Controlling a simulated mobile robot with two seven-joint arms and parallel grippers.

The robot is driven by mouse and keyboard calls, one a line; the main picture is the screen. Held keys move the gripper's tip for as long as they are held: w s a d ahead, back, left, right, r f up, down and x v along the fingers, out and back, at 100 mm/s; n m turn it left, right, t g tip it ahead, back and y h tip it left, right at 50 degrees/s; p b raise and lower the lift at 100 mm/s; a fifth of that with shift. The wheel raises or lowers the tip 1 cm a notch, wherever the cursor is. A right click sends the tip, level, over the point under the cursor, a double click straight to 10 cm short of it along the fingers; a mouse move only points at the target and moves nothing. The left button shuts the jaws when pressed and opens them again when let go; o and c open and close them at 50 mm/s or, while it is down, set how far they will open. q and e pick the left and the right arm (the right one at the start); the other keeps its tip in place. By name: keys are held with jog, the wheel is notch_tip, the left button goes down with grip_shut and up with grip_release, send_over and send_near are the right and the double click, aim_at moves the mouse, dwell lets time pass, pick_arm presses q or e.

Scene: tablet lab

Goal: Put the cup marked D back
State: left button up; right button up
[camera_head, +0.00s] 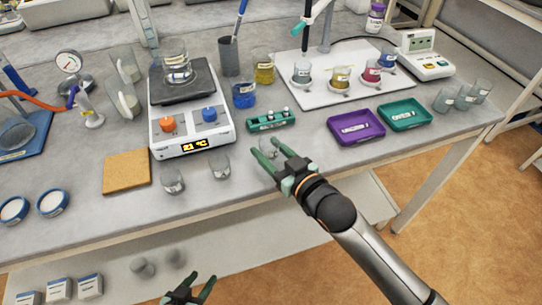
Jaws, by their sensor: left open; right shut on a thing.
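My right gripper (267,151) is over the front part of the bench, below the green rack. It is shut on a small clear glass cup (272,146), mostly hidden by the fingers; no letter on it is readable. My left gripper (198,291) is open and empty at the bottom edge, in front of the bench. Several labelled cups stand on the white board (318,94) at the back right: a greyish one (302,73), a yellow one (341,78), a red one (372,71) and a blue one (388,58). Their letters are too small to read.
A hotplate (190,137) with a beaker stands left of my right gripper, with two clear glasses (220,166) before it. A green rack (271,121), purple tray (357,141) and teal tray (405,128) lie behind and right. Clear glasses (462,97) stand at the right.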

notch_tip(320, 180, down, 2)
jog(key=shift+f+b, duration=0.1)
jog(key=shift+b, duration=0.4)
jog(key=shift+f+b, duration=0.1)
jog(key=shift+b, duration=0.25)
pick_arm(q)
jog(key=shift+w+d+f, duration=0.1)
jog(key=shift+w+f, duration=0.2)
jog(key=shift+f, duration=0.35)
jog(key=shift+w+d+f, duration=0.1)
jog(key=shift+w+f, duration=0.2)
jog(key=shift+f, duration=0.3)
pick_arm(e)
jog(key=shift+s, duration=0.1)
jog(key=o, duration=1.3)
